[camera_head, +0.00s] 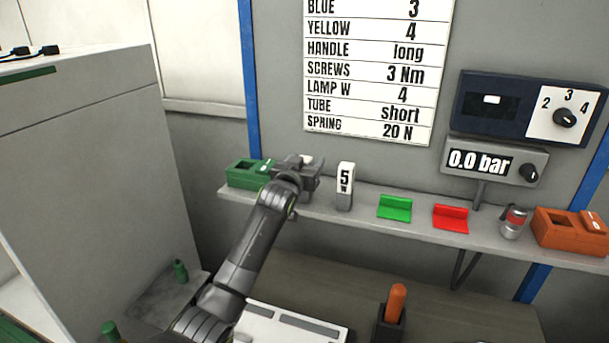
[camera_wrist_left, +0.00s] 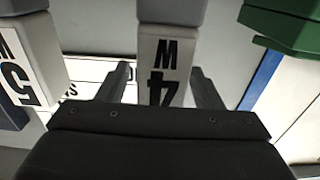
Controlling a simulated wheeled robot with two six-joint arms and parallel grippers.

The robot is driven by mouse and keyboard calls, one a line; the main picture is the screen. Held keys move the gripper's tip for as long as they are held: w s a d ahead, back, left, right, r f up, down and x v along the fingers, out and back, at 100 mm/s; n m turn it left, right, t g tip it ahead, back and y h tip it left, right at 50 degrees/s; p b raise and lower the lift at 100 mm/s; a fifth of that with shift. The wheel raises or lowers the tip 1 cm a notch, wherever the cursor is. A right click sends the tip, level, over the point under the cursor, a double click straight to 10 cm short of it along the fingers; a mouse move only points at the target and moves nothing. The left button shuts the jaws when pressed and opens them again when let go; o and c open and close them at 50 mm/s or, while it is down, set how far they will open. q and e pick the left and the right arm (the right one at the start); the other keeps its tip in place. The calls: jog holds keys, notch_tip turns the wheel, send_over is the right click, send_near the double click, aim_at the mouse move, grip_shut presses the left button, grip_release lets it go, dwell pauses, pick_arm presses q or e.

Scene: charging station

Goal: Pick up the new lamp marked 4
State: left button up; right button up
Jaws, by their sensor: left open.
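The lamp marked 4 (camera_wrist_left: 160,58) is a pale block with a black "4 W" on its face. In the left wrist view it stands between the two fingers of my left gripper (camera_wrist_left: 163,88), which is open with a gap on each side of the lamp. In the head view my left gripper (camera_head: 308,172) is at the shelf (camera_head: 400,224), and it hides most of this lamp. The lamp marked 5 (camera_head: 345,184) stands just to the right on the shelf. It also shows at the left of the left wrist view (camera_wrist_left: 24,66). My right gripper is out of view.
A green box (camera_head: 245,174) stands close on the left of my gripper. A green holder (camera_head: 395,208), a red holder (camera_head: 451,217), a small red-and-grey canister (camera_head: 514,222) and an orange box (camera_head: 570,232) stand farther right. A settings chart (camera_head: 372,68) hangs on the wall behind.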

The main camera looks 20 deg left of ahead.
pick_arm(q)
jog(key=shift+w, duration=0.35)
jog(key=shift+c, duration=0.3)
jog(key=c, duration=1)
jog(key=shift+c, duration=0.2)
